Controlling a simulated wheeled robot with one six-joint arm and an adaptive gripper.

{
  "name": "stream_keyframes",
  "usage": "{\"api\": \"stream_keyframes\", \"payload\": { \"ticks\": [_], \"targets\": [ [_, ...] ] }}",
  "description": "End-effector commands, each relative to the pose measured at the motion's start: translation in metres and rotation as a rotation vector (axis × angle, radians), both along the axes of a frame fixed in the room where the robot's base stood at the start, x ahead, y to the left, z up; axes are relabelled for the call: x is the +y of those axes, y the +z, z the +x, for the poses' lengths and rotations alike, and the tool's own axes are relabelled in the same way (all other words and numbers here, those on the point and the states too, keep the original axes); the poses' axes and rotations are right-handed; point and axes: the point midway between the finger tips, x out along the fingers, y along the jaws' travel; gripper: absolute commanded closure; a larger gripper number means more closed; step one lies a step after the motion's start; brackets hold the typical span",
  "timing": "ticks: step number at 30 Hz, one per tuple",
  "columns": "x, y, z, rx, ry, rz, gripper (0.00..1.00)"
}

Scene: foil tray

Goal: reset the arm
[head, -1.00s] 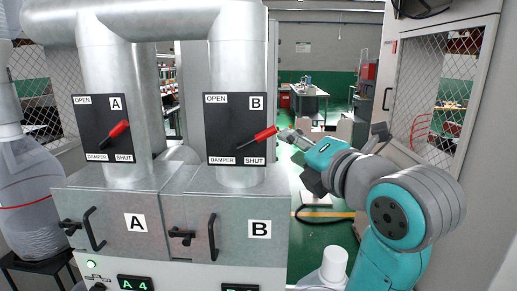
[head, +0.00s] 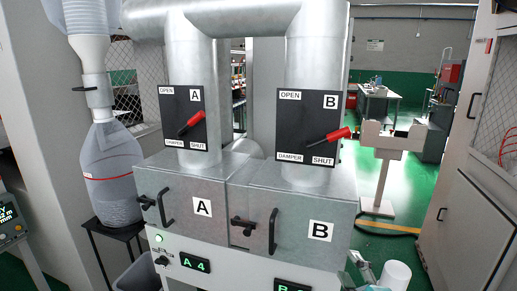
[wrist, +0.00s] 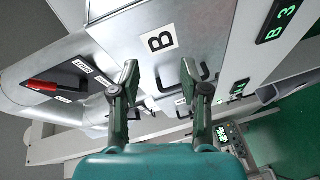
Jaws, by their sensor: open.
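My gripper (wrist: 158,78) is open and empty in the wrist view, its two fingers apart in front of the grey box front marked B (wrist: 161,42). The damper B lever (head: 338,135) has a red handle pointing right and slightly up, just above SHUT. It also shows in the wrist view (wrist: 42,86), well apart from the fingers. The damper A lever (head: 190,123) has its red handle pointing up and right.
The grey boxes A (head: 190,190) and B (head: 300,215) have black handles on their fronts. A white cylinder (head: 394,276) stands at bottom right.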

Motion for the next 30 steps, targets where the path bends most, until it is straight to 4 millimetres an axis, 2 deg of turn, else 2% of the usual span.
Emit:
{"api": "stream_keyframes", "payload": {
  "ticks": [1,3,8,15,21,30],
  "targets": [
    [0.001,-0.019,-0.008,0.017,-0.01,0.043,0.54],
    [0.001,-0.039,-0.019,0.029,-0.026,0.105,0.54],
    [0.001,-0.081,-0.046,0.054,-0.065,0.242,0.54],
    [0.001,-0.137,-0.098,0.086,-0.121,0.438,0.54],
    [0.002,-0.174,-0.148,0.108,-0.166,0.595,0.54],
    [0.003,-0.211,-0.231,0.137,-0.228,0.817,0.54]
  ]
}}
